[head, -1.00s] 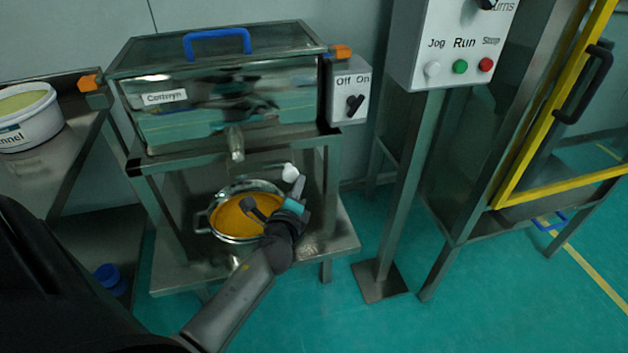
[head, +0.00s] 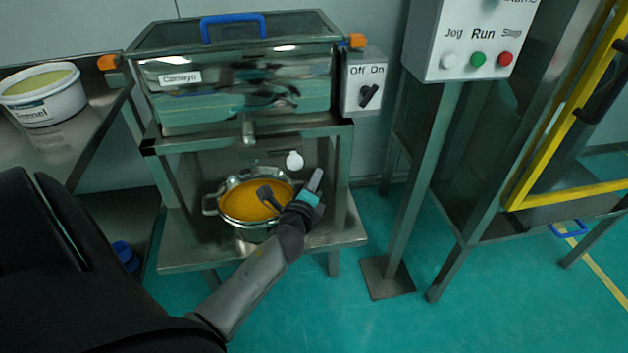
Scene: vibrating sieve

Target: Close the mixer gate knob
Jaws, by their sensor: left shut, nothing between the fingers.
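The white round gate knob (head: 294,160) shows under the right part of the mixer's steel box (head: 240,95), at the end of a dark bar. My wrist covers the right edge of a steel pan (head: 213,205) of orange material under the mixer's spout (head: 248,128). My right gripper is not in view.
An Off/On switch box (head: 365,85) is on the mixer's right side. A control post with Jog, Run and Stop buttons (head: 478,59) stands further right, near a yellow-framed door (head: 540,150). A white tub (head: 45,100) sits on the left table. Green floor is open in front.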

